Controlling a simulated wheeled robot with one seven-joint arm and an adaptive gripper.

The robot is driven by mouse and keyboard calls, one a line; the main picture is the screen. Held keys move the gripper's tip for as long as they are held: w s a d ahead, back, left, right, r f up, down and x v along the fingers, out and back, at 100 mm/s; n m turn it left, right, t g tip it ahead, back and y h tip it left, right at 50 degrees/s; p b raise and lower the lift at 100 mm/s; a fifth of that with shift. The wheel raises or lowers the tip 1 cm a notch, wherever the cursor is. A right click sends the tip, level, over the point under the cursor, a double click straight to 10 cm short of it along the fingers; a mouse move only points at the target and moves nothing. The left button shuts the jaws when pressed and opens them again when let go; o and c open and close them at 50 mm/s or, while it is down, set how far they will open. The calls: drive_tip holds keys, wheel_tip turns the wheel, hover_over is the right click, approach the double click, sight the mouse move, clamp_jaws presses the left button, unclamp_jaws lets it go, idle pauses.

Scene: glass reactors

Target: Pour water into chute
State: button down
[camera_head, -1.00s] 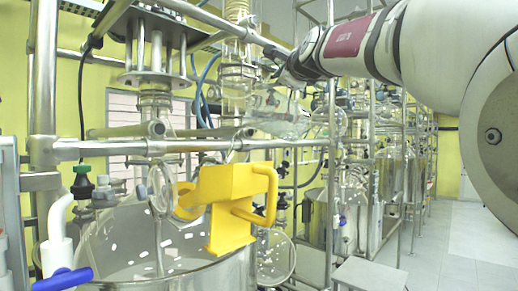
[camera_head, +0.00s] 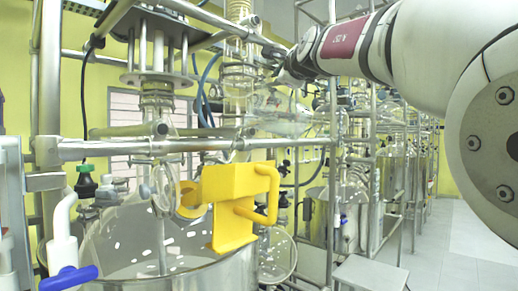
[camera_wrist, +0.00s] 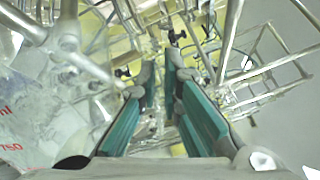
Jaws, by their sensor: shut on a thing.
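The yellow chute (camera_head: 236,212) with a side handle hangs at the rim of a large steel-and-glass vessel (camera_head: 205,275) in the head view. My gripper (camera_head: 284,72) is above and to the right of the chute, in front of glass pipework. It is shut on a clear glass container (camera_head: 290,122), which looks tilted below it. In the wrist view, the green-padded fingers (camera_wrist: 160,85) stand either side of the clear glass. Printed volume marks show on a container (camera_wrist: 25,130) at the left there. The water and the container's mouth cannot be made out.
A horizontal metal rail (camera_head: 190,146) runs just above the chute. Upright pipes (camera_head: 333,200), glass columns (camera_head: 238,70) and a blue valve handle (camera_head: 68,279) crowd the area. A small metal step (camera_head: 370,274) stands at lower right. Open floor (camera_head: 470,245) lies at the right.

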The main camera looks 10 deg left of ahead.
drive_tip(key=shift+s+r, duration=0.15)
drive_tip(key=shift+a+r+n, duration=0.15)
drive_tip(key=shift+a+n, duration=0.05)
drive_tip(key=shift+n, duration=0.1)
idle(0.5)
drive_tip(key=shift+s+r+p, duration=0.1)
drive_tip(key=shift+p, duration=0.25)
drive_tip(key=shift+s+a+r+n+p, duration=0.15)
drive_tip(key=shift+a+r+n+p, duration=0.15)
drive_tip(key=shift+a+n+p, duration=0.3)
idle(0.6)
drive_tip(key=shift+a, duration=0.1)
drive_tip(key=shift+a+r, duration=0.1)
drive_tip(key=shift+s+a+r+n, duration=0.15)
drive_tip(key=shift+s+a+n, duration=0.1)
drive_tip(key=shift+a+n, duration=0.1)
idle(0.4)
drive_tip(key=shift+w, duration=0.1)
idle(0.4)
drive_tip(key=shift+a+r+n+p, duration=0.15)
drive_tip(key=shift+a+n+p, duration=0.15)
drive_tip(key=shift+n, duration=0.15)
